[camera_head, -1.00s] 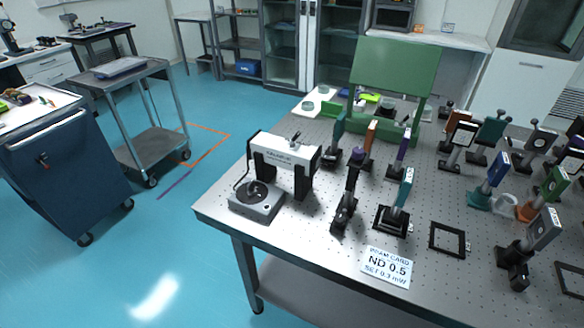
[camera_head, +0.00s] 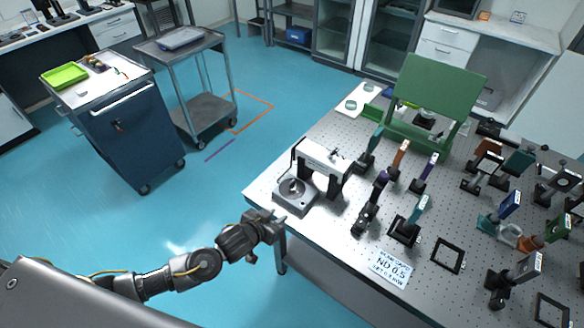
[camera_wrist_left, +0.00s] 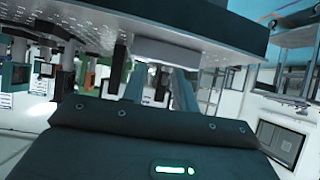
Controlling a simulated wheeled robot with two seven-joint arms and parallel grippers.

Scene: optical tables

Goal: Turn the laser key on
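The laser unit, a white housing (camera_head: 325,158) on dark legs, stands near the left corner of the optical table. A grey control box (camera_head: 296,197) with a round black dial (camera_head: 294,187) sits in front of it. I cannot make out the key or its position. My left gripper (camera_head: 279,222) is off the table's left corner, just short of the grey box and touching nothing visible. In the left wrist view its two pale fingers (camera_wrist_left: 160,88) stand apart with nothing clearly between them. My right gripper is not in view.
The perforated optical table (camera_head: 330,235) holds several filter mounts, a green board (camera_head: 437,95) and a card reading ND 0.5 (camera_head: 389,267). Its edge lies close to my left gripper. A blue cabinet (camera_head: 140,140) and a grey cart (camera_head: 205,110) stand left; floor between is clear.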

